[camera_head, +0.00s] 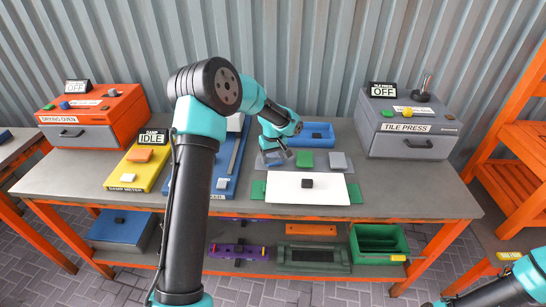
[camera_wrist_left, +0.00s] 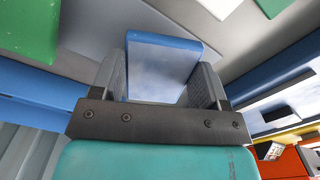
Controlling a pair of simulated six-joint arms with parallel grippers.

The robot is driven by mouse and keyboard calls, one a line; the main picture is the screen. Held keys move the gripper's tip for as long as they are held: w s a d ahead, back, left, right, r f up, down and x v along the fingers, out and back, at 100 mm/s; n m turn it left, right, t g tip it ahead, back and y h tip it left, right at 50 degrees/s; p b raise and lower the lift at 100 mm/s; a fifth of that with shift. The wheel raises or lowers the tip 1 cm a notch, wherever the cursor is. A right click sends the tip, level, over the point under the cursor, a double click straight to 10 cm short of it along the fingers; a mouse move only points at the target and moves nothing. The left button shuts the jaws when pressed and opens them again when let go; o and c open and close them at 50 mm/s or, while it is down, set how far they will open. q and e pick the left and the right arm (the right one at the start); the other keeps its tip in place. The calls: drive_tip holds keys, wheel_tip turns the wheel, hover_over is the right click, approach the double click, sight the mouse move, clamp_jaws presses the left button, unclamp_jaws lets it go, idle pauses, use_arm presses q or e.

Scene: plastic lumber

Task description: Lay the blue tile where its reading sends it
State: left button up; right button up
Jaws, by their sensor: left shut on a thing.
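My left gripper (camera_head: 279,158) is over the left part of a grey tray (camera_head: 270,165) on the bench. In the left wrist view it is shut on the blue tile (camera_wrist_left: 163,68), which sits between both fingers. In the head view the tile is mostly hidden by the gripper. A green tile (camera_head: 305,159) and a grey tile (camera_head: 338,161) lie on the tray to its right.
The orange drying oven (camera_head: 120,110) and grey tile press (camera_head: 440,125) read OFF, with drawers shut. A blue tray (camera_head: 318,130) lies behind the tile tray. Bench space is clear at right (camera_head: 410,190).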

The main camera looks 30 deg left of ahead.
sight(273, 158)
use_arm(q)
drive_tip(key=shift+f, duration=0.25)
drive_tip(key=o, duration=1)
drive_tip(key=shift+r, duration=0.2)
wheel_tip(273, 158, up, 12)
idle(0.4)
